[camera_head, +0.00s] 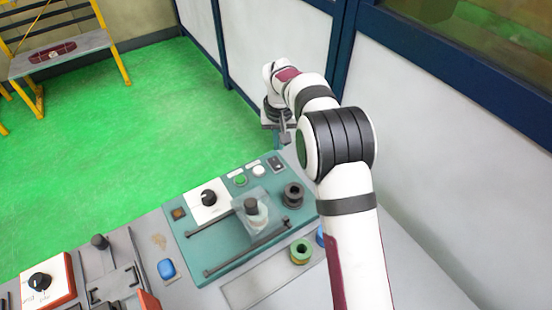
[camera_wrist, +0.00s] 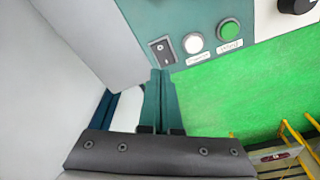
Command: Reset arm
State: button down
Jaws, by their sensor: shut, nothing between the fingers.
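My arm reaches up from the lower right of the head view and bends over at the top. My gripper (camera_head: 285,136) hangs at its end, above the back right edge of the teal winding machine (camera_head: 222,248). In the wrist view my gripper's fingers (camera_wrist: 160,76) are together with nothing between them. Beyond them are the machine's rocker switch (camera_wrist: 162,50), white button (camera_wrist: 194,43) and green button (camera_wrist: 229,31). My gripper appears apart from the panel.
A dark ring-shaped part (camera_head: 292,195) stands on the machine. A green-and-brass spool (camera_head: 300,251) stands in front of it. A blue object (camera_head: 166,269) lies on the grey bench to the left. A white wall (camera_head: 440,130) stands close at right.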

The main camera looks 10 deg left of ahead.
jog(key=s+d+r+m+g, duration=0.1)
jog(key=s+d+r+m, duration=0.1)
jog(key=s+d+r, duration=0.6)
jog(key=s+d+r+m, duration=0.3)
jog(key=s+d+r, duration=0.25)
jog(key=s, duration=0.45)
jog(key=s+d+f+m, duration=0.1)
jog(key=s+d, duration=0.1)
jog(key=s, duration=0.7)
jog(key=s+d+f+m+g+y, duration=0.1)
jog(key=s+d+f+m, duration=0.1)
jog(key=s, duration=0.8)
jog(key=shift+s+d+m, duration=0.2)
jog(key=shift+m, duration=0.1)
